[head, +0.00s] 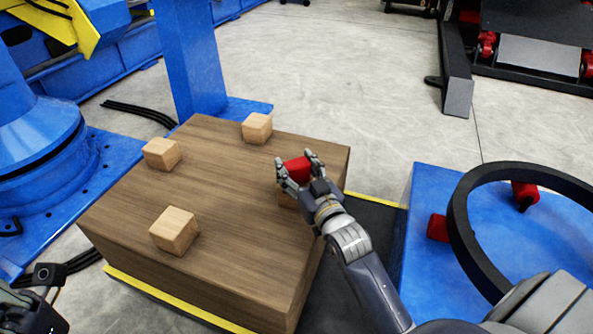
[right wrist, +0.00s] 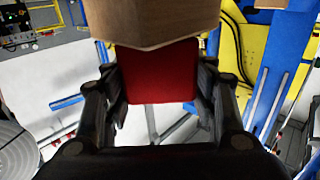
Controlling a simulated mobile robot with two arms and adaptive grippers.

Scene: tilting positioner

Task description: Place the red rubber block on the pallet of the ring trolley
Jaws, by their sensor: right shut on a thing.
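The red rubber block (head: 297,169) is between the fingers of my right gripper (head: 297,171), which is shut on it over the right side of a large wooden block. The right wrist view shows the red block (right wrist: 160,76) between the two dark fingers, partly covered by a wooden piece (right wrist: 150,20); I cannot tell whether they touch. A blue platform (head: 425,200) with a black ring (head: 456,225) and red cylinders is at right, perhaps the ring trolley. I cannot make out its pallet for certain. Part of my left gripper (head: 25,308) shows in the lower left corner, its fingers unclear.
The large wooden block (head: 215,190) carries wooden cubes at back (head: 257,128), left (head: 161,154) and front (head: 174,230). Blue machinery (head: 35,130) stands at left. Pale floor (head: 350,80) is clear behind.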

